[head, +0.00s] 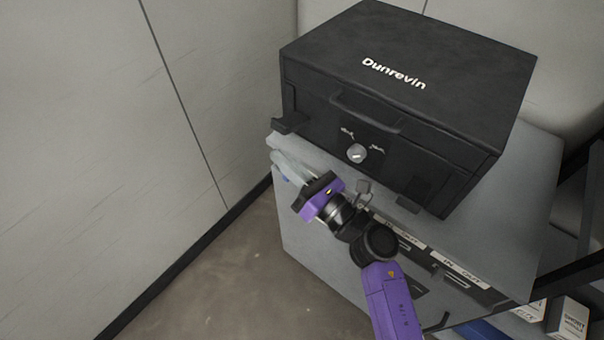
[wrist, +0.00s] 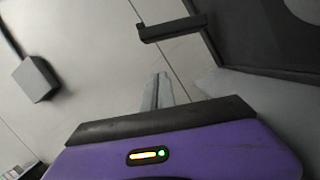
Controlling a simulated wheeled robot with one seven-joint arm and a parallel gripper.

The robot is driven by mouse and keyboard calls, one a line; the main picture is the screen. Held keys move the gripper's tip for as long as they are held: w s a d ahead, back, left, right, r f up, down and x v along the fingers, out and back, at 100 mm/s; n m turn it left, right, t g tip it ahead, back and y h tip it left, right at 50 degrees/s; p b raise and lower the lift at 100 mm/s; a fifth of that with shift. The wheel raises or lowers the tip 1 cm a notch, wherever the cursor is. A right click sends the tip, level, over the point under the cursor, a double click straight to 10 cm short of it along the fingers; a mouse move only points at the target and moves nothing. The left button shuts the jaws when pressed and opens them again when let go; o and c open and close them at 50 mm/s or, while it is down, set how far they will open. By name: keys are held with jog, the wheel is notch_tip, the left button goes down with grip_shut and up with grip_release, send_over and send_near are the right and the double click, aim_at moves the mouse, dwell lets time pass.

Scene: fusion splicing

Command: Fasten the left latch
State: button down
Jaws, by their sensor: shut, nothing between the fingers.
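The black case (head: 420,80) marked "Dunrevin" has its lid down. Its left latch (head: 288,122) is a dark tab sticking out from the left end of the front face. In the wrist view the latch (wrist: 172,28) stands out from the case, beyond the fingertips. The right latch (head: 408,203) is a dark tab low at the right of the front. My gripper (head: 280,162) is purple and black, with pale fingers pointing up-left in the head view. It also shows in the wrist view (wrist: 158,88). The fingers are together and empty, below the left latch and apart from it.
The case stands on a grey cabinet (head: 300,225) with drawer labels on its front. A carry handle (head: 365,112) and a round lock knob (head: 356,153) are on the case front. A pale wall (head: 90,130) stands at the left, with bare floor (head: 210,270) between.

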aim_at(288, 132)
jog(key=shift+w+d+r+p, duration=0.2)
jog(key=shift+r+p, duration=0.1)
jog(key=shift+r, duration=0.35)
jog(key=shift+w+d+r+p, duration=0.15)
jog(key=shift+r+p, duration=0.15)
jog(key=shift+r, duration=0.3)
jog(key=shift+w+d+r+p, duration=0.1)
jog(key=shift+w+r+p, duration=0.15)
jog(key=shift+r, duration=0.4)
jog(key=r+m+p, duration=0.1)
jog(key=p, duration=0.2)
jog(key=shift+r+m, duration=0.35)
jog(key=shift+m, duration=0.05)
jog(key=r+m+p, duration=0.1)
jog(key=p, duration=0.1)
jog(key=shift+m+t+h+p, duration=0.3)
jog(key=shift+m+h, duration=0.1)
jog(key=shift+w+d+r, duration=0.15)
